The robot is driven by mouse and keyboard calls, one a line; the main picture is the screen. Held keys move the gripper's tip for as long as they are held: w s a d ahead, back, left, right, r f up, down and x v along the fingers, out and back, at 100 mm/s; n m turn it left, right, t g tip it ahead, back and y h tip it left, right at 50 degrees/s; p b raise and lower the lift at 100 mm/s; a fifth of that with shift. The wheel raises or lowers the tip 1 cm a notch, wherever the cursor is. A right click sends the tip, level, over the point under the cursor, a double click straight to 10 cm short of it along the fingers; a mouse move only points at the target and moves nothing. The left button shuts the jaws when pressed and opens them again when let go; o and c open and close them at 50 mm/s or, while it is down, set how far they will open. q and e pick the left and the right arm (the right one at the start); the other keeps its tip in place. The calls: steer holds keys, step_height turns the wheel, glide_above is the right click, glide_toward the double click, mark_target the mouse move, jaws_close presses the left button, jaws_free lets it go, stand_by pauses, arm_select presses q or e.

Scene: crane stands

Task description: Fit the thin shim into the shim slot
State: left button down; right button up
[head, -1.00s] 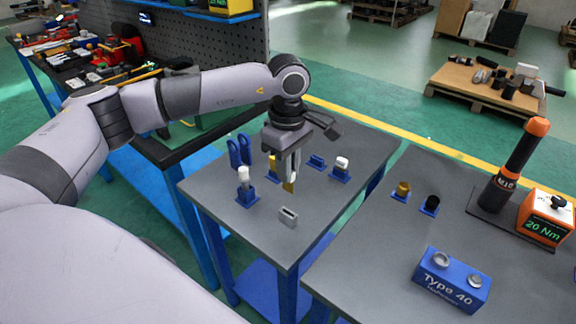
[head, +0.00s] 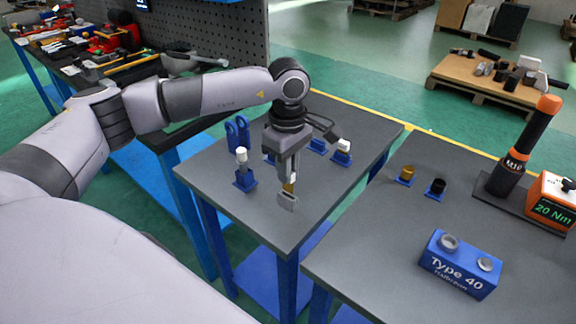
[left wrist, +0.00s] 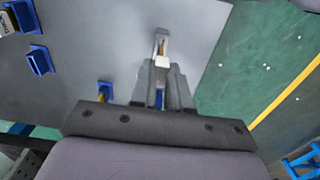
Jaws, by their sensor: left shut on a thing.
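The thin shim (head: 289,187) is a narrow gold strip, upright in my left gripper (head: 288,179), which points straight down and is shut on it. The shim slot is in a small grey block (head: 287,203) on the near part of the grey table. The shim's lower end is right at the top of this block in the head view; I cannot tell how deep it sits. In the left wrist view the block (left wrist: 162,38) lies just beyond my fingertips (left wrist: 162,75), with a yellow strip at its opening. My right gripper is not in view.
A white-topped peg in a blue stand (head: 244,172) stands left of the gripper. A white piece in a blue stand (head: 342,152) is behind right. The second table carries a blue Type 40 block (head: 458,265).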

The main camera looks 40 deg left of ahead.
arm_select(q)
steer(key=shift+f+b, duration=1.65)
steer(key=shift+f, duration=0.5)
steer(key=c, duration=1)
jaws_free()
steer(key=shift+r+p, duration=1.75)
steer(key=shift+r, duration=0.8)
steer(key=shift+r+b, duration=0.35)
steer(key=shift+r, duration=3.2)
